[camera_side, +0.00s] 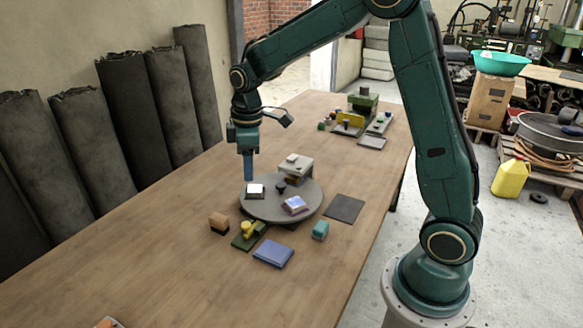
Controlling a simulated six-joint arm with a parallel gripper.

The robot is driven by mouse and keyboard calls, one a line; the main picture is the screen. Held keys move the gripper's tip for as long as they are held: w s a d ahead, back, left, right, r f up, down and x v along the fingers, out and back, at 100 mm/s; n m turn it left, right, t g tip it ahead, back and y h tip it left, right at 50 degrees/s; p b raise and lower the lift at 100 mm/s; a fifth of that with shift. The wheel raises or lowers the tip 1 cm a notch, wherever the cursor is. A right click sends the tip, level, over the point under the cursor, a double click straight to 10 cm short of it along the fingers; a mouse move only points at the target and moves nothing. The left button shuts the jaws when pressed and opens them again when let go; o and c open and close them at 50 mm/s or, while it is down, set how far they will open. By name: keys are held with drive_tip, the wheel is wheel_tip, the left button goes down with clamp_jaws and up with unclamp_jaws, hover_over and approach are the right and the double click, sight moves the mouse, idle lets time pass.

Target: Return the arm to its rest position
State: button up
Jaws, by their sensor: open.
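My gripper (248,168) hangs pointing down at the end of my green arm, at the left rear edge of a round grey turntable (262,211). The fingers are narrow and blue-grey, seen edge-on; they look open, and I see nothing held between them. A small block with a white top (255,190) sits on the turntable just below the fingertips. Whether the fingertips touch it I cannot tell.
The table's left front is mostly clear.

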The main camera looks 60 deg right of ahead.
drive_tip(key=s+a+r+m+t, duration=0.2)
drive_tip(key=s+a+r+m, duration=0.15)
drive_tip(key=s+r, duration=0.75)
drive_tip(key=s+a+m+t, duration=0.1)
drive_tip(key=s+m, duration=0.3)
drive_tip(key=s, duration=1)
drive_tip(key=shift+s+a+f+t, duration=0.15)
drive_tip(key=shift+s+t, duration=0.25)
drive_tip(key=shift+t, duration=0.4)
